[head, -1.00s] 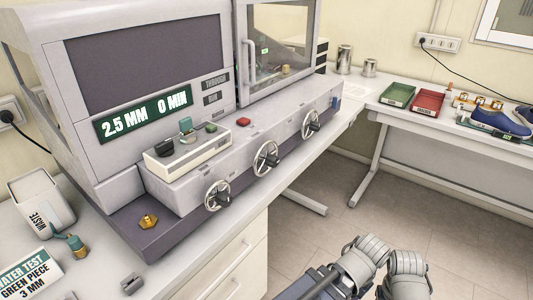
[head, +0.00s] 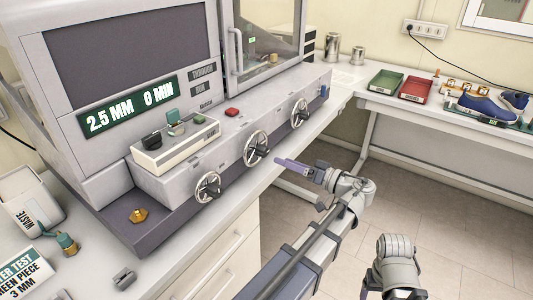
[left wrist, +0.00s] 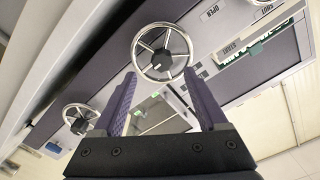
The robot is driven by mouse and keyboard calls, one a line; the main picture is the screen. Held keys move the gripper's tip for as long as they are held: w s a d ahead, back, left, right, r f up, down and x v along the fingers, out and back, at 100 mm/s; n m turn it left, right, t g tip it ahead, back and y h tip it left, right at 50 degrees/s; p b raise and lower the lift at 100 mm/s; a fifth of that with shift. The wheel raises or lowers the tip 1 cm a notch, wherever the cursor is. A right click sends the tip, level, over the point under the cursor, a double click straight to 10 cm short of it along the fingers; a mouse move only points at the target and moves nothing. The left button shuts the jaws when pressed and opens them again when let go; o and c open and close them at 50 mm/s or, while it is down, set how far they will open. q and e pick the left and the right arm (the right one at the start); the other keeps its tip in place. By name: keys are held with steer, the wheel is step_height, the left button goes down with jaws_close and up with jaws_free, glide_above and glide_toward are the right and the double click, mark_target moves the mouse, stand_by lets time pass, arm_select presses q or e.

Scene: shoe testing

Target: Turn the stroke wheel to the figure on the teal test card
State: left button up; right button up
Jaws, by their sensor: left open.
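A card (head: 25,278) with a teal top band lies at the lower left of the head view, cut off by the frame edge; it reads "GREEN PIECE 3 MM". The machine's green display (head: 132,107) reads "2.5 MM 0 MIN". Three spoked handwheels sit along the machine's front: near (head: 208,187), middle (head: 257,148) and far (head: 299,112). I cannot read which is the stroke wheel. My left gripper (head: 284,162) is open and empty, just right of the middle wheel. In the left wrist view a wheel (left wrist: 161,51) shows beyond and between the fingers, apart from them.
A control box (head: 175,145) with knobs and a red button (head: 232,112) are on the ledge above the wheels. A brass part (head: 138,215) lies on the machine base. Green (head: 386,81) and red (head: 416,90) trays and blue shoes stand on the far bench.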

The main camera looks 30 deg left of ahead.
mark_target(266, 153)
arm_select(q)
steer(key=shift+w+a+r, duration=0.1)
steer(key=shift+w+a, duration=0.1)
steer(key=shift+a, duration=1.75)
steer(key=shift+w+a+r, duration=0.1)
steer(key=shift+w+a, duration=0.05)
steer(key=shift+a, duration=1.8)
steer(key=shift+c, duration=0.2)
jaws_close()
